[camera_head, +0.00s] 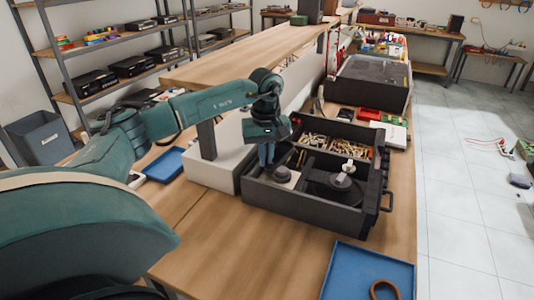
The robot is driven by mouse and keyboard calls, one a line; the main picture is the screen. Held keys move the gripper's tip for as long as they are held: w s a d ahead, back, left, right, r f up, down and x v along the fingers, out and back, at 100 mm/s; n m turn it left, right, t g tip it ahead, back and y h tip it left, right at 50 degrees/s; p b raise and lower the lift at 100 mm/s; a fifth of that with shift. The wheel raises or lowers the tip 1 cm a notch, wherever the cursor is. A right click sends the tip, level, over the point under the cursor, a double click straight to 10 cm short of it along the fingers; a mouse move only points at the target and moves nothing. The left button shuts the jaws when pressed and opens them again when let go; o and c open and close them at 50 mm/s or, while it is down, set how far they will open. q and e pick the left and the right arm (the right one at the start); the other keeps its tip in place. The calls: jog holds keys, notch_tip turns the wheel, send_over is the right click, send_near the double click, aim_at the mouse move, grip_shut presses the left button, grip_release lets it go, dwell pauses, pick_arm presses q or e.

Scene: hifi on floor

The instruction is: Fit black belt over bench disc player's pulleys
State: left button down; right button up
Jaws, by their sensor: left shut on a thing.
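The bench disc player (312,208) is an open black case on the wooden bench. In its front part I see a small grey pulley (284,174) at the left and a larger pulley (340,184) with a pale hub on a dark disc at the right. My left gripper (268,160) points down at the case's left side, just left of and above the small pulley. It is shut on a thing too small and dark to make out. I cannot make out the black belt against the dark case. My right gripper is out of view.
A blue tray (340,265) with a brown belt (384,290) lies at the front right. Another blue tray (166,165) is at the left. A white block (212,168) stands close left of the case, and a large dark case (368,82) behind.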

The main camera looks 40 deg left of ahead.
pick_arm(q)
notch_tip(320, 180, down, 3)
jog(key=shift+f+b, duration=0.15)
jog(key=shift+b, duration=0.85)
jog(key=shift+f+b, duration=0.95)
jog(key=shift+f, duration=0.5)
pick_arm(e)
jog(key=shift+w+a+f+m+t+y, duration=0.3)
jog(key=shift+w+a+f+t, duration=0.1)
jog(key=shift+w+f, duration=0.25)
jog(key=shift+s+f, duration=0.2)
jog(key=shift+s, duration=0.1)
pick_arm(q)
jog(key=shift+f+b, duration=0.4)
jog(key=shift+f, duration=0.1)
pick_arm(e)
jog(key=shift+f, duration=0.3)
pick_arm(q)
jog(key=c, duration=1.5)
grip_release()
notch_tip(320, 180, up, 13)
jog(key=shift+r, duration=0.15)
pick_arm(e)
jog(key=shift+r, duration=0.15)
